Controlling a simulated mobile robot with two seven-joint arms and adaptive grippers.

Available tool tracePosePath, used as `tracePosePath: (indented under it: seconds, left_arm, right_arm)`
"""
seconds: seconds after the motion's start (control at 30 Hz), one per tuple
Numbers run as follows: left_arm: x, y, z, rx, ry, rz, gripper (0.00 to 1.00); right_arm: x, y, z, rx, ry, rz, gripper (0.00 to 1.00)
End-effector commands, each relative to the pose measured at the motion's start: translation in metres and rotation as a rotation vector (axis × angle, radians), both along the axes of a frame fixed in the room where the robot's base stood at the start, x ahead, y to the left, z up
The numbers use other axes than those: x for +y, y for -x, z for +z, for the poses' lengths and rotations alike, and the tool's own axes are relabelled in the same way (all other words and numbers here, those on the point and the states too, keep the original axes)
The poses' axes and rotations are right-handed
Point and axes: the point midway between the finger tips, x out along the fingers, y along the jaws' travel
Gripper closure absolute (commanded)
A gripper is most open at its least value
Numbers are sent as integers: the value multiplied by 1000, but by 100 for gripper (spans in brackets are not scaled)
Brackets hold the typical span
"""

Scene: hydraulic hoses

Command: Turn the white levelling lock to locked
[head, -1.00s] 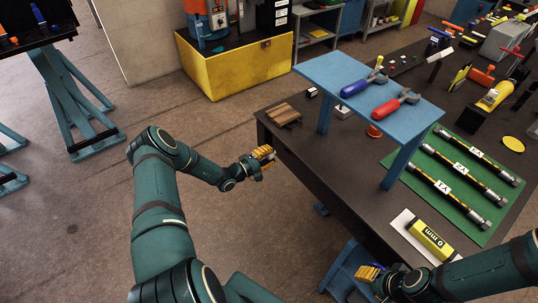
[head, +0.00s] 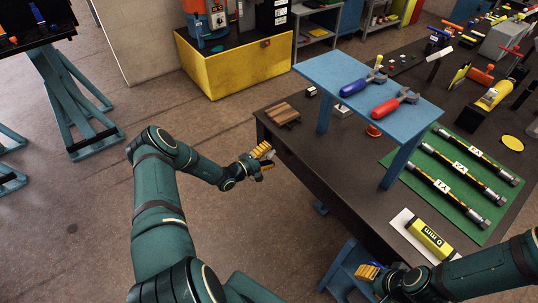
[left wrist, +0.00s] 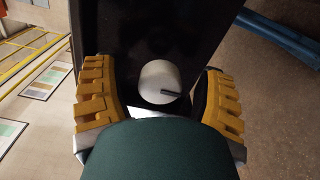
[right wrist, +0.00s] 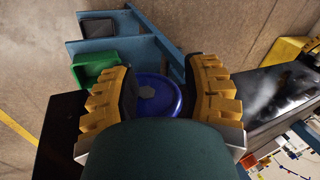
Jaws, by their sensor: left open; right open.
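A white round knob (left wrist: 159,82), which I take for the levelling lock, sits on a dark panel in the left wrist view. My left gripper (left wrist: 162,95) is open, with one yellow-padded finger on each side of the knob and visible gaps to both. In the head view my left gripper (head: 264,160) is at the left edge of the dark table. My right gripper (head: 374,273) is open by the table's front edge; a blue round part (right wrist: 155,96) shows between its fingers (right wrist: 162,98).
The dark table (head: 300,148) carries a blue raised shelf (head: 345,75) with red- and blue-handled tools. A green mat (head: 465,210) holds three hoses, near a yellow "0 mm" block (head: 430,240). A wooden block (head: 283,114) lies near the left corner.

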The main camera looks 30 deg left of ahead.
Motion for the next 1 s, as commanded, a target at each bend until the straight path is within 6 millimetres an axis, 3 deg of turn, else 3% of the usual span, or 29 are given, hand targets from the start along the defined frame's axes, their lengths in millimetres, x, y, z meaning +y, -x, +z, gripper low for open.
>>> tracePosePath:
  seconds: [0.27,0.7,1.0]
  left_arm:
    - [8,18,-1,2,0,3,29]
    - [40,94,0,1,0,2,29]
    - [46,111,0,0,0,0,29]
  right_arm:
    - [0,0,0,0,0,0,53]
    - [0,0,0,0,0,0,53]
    - [0,0,0,0,0,0,53]
